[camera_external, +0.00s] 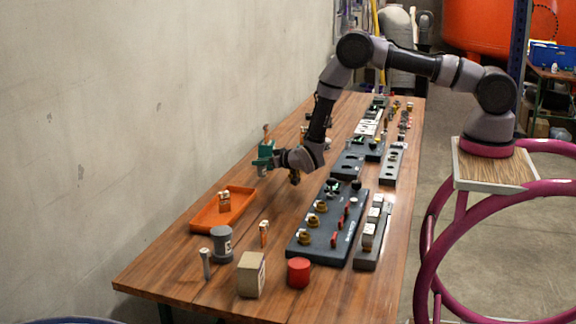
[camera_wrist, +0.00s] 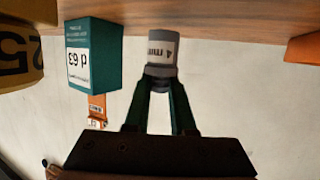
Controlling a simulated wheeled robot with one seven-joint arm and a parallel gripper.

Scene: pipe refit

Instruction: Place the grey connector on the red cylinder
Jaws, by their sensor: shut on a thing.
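The red cylinder (camera_external: 298,273) stands upright near the front edge of the table, with nothing on its top. My gripper (camera_external: 281,158) is far from it, low over the left side of the table near the wall. In the wrist view my gripper (camera_wrist: 160,84) is shut on the dark grey connector (camera_wrist: 160,72). A paler grey labelled cylinder (camera_wrist: 163,46) lies straight beyond it; I cannot tell whether they are one piece. The external view does not show the held piece clearly.
A green block (camera_external: 265,154) with an orange connector on top stands close to my gripper; it also shows in the wrist view (camera_wrist: 94,55). Near the front are an orange tray (camera_external: 203,222), a dark grey cylinder (camera_external: 221,245), a small grey post (camera_external: 206,264) and a beige block (camera_external: 251,275).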

